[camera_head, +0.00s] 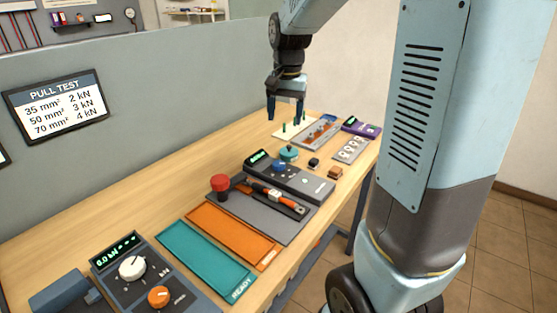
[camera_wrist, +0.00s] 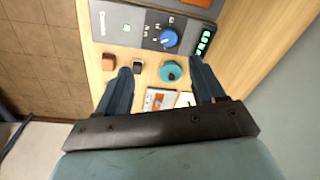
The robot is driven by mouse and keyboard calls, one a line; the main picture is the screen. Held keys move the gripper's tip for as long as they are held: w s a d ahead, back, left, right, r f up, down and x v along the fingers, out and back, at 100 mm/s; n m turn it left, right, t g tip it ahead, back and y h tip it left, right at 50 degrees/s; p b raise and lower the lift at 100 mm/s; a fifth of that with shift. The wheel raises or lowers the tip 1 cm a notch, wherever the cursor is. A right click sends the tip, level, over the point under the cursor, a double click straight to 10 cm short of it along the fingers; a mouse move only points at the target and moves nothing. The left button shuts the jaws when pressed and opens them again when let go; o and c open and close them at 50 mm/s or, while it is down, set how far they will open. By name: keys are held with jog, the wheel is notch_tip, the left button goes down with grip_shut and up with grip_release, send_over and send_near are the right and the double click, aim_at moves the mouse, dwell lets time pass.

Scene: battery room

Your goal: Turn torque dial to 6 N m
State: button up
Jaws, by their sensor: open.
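A blue dial (camera_head: 279,168) sits on a long dark grey unit (camera_head: 310,185) in the middle of the bench, beside a small green-lit display (camera_head: 258,157). In the wrist view the blue dial (camera_wrist: 168,38) has marks around it that are too small to read; the display (camera_wrist: 204,43) is to its right. My gripper (camera_head: 286,116) is open and empty, pointing down above the far part of the bench, beyond the dial and apart from it. In the wrist view my gripper (camera_wrist: 160,66) shows both fingers spread, with the dial beyond their tips.
A teal round knob-like piece (camera_head: 289,152) stands just beyond the unit, with small black (camera_head: 313,162) and orange-brown (camera_head: 335,173) blocks beside it. A red-topped button (camera_head: 221,185) and an orange-and-black tool (camera_head: 272,195) are nearer. A kN unit (camera_head: 150,278) stands in front.

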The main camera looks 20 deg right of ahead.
jog(key=m+g, duration=0.1)
jog(key=m, duration=0.1)
send_over(278, 162)
notch_tip(278, 162, down, 5)
jog(key=f, duration=1.3)
jog(key=shift+s+d+f, duration=0.1)
jog(key=shift+s+f, duration=0.2)
jog(key=shift+f, duration=0.05)
jog(key=shift+c, duration=0.4)
jog(key=c, duration=1)
jog(key=shift+r+n, duration=0.1)
jog(key=shift+n, duration=0.5)
jog(key=n, duration=0.5)
jog(key=shift+w+n, duration=0.1)
jog(key=shift+n, duration=0.2)
jog(key=n, duration=0.5)
jog(key=shift+n, duration=0.4)
